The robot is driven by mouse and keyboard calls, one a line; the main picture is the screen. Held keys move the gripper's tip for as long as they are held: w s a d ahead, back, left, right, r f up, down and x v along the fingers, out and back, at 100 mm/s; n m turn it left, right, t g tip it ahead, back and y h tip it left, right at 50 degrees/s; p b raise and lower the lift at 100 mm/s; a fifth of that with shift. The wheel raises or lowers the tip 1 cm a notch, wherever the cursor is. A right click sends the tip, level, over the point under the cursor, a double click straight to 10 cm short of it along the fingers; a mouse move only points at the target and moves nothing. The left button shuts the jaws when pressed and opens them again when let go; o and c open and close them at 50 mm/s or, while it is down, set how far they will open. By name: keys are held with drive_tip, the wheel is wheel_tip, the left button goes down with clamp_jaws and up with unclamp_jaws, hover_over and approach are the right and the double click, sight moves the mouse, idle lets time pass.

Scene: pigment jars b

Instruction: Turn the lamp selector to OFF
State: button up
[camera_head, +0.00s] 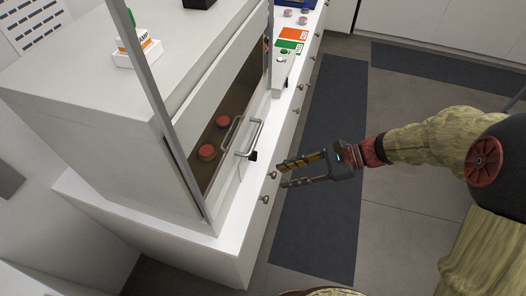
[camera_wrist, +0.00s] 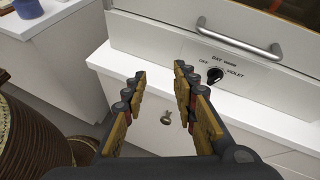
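The lamp selector is a small black knob (camera_wrist: 215,75) on the white front panel below a metal handle. Labels around it read OFF to its left, DAY above and VIOLET to its right. I cannot tell for sure which label its pointer faces. It also shows as a dark knob (camera_head: 253,156) beside the handle in the head view. My gripper (camera_wrist: 157,85) is open and empty, its two fingers apart. In the wrist view the knob lies to the right of the fingertips, not touching them. In the head view my gripper (camera_head: 280,176) is in front of the cabinet, right of and slightly below the knob.
A metal bar handle (camera_wrist: 240,40) juts out above the knob. A white counter ledge (camera_wrist: 240,107) and a brass drawer knob (camera_wrist: 166,117) lie below. Two red-lidded jars (camera_head: 207,152) stand behind the glass. Open floor (camera_head: 320,215) lies around my arm.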

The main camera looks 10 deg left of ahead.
sight(254, 156)
drive_tip(key=w+a+f+m+t+y+p, duration=0.15)
drive_tip(key=w+f+m+t+y, duration=0.25)
drive_tip(key=w+f+m+y, duration=0.4)
drive_tip(key=a, duration=0.2)
drive_tip(key=w+a+m+h+b, duration=0.1)
drive_tip(key=a, duration=0.2)
drive_tip(key=w+a+h, duration=0.1)
drive_tip(key=a, duration=0.2)
drive_tip(key=shift+a+r+m+b, duration=0.2)
drive_tip(key=shift+r+m+b, duration=0.1)
drive_tip(key=shift+r+b, duration=0.1)
drive_tip(key=c, duration=0.3)
drive_tip(key=c, duration=0.4)
clamp_jaws()
